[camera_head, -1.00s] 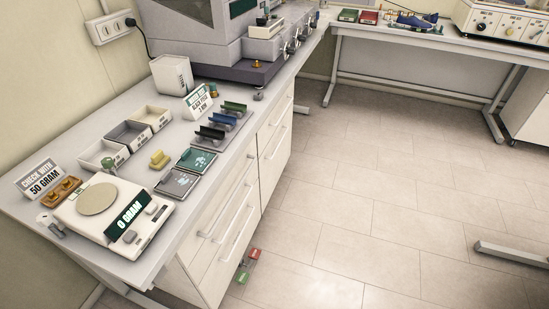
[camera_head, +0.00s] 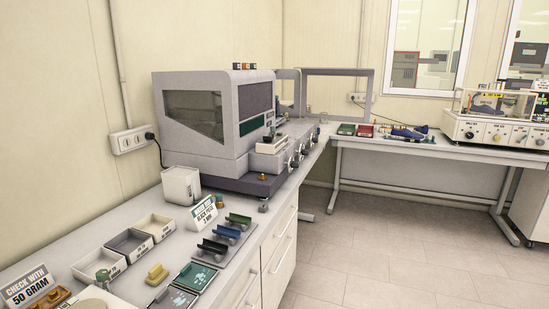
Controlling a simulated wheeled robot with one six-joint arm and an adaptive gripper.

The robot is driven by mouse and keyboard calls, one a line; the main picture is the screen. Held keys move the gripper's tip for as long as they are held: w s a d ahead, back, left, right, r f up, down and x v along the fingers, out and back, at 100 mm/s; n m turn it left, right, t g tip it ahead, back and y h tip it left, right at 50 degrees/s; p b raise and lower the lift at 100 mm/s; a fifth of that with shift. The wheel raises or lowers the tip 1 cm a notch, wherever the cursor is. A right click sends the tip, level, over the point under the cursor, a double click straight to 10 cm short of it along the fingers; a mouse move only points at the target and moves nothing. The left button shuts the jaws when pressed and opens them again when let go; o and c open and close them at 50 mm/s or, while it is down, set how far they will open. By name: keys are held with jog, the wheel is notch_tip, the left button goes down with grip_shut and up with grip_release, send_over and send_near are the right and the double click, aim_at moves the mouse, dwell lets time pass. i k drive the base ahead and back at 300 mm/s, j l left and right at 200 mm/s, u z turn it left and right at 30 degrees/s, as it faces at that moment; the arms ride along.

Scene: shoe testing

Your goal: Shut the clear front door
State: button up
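A grey-framed clear panel (camera_head: 335,71) stands upright at the far end of the left bench, swung out to the right of the large grey machine (camera_head: 205,125). It looks like an open door, with the wall showing through its pane. I cannot tell where its hinge is, because the machine hides its left part. A second grey frame edge (camera_head: 288,75) shows between the machine and the panel. My gripper is not in view.
Small trays (camera_head: 128,242), coloured holders (camera_head: 238,219) and a white box (camera_head: 181,185) crowd the left bench. A right bench (camera_head: 440,147) holds a blue shoe (camera_head: 409,132) and a clear-covered machine (camera_head: 495,118). The tiled floor (camera_head: 370,245) between is clear.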

aim_at(369, 73)
jog(key=i+l+z, duration=0.2)
jog(key=i, duration=0.15)
jog(key=i+l+z, duration=0.25)
jog(key=i+j+z, duration=0.1)
jog(key=i+z, duration=0.3)
jog(key=i, duration=3.2)
